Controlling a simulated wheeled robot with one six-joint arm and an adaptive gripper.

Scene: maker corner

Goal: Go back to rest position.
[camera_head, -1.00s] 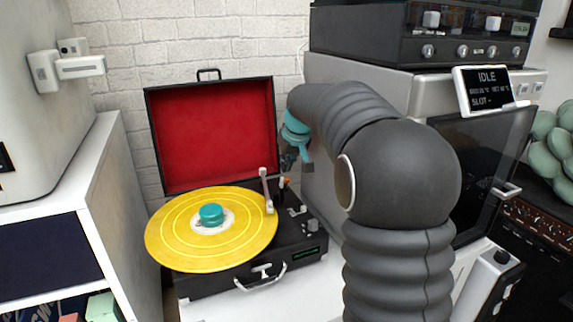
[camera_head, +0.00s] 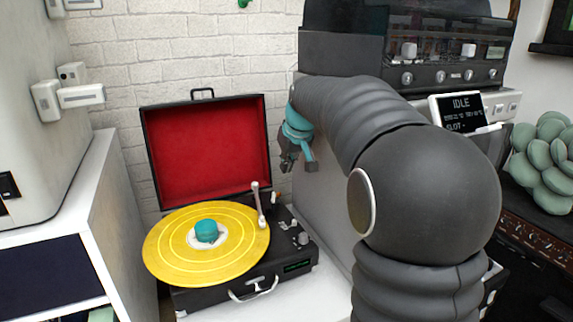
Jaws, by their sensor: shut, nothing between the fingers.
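My gripper (camera_head: 289,164) is at the end of my dark ribbed arm, right of the record player's raised lid, in front of the grey machine's side. It is shut, with nothing seen in it, and it points down, apart from the record player (camera_head: 240,278). The arm hides part of the grey machine.
The record player's red-lined lid (camera_head: 207,152) stands open. A yellow record (camera_head: 165,247) with a teal knob (camera_head: 206,231) lies on it, the tonearm (camera_head: 258,205) at its right edge. A brick wall is behind.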

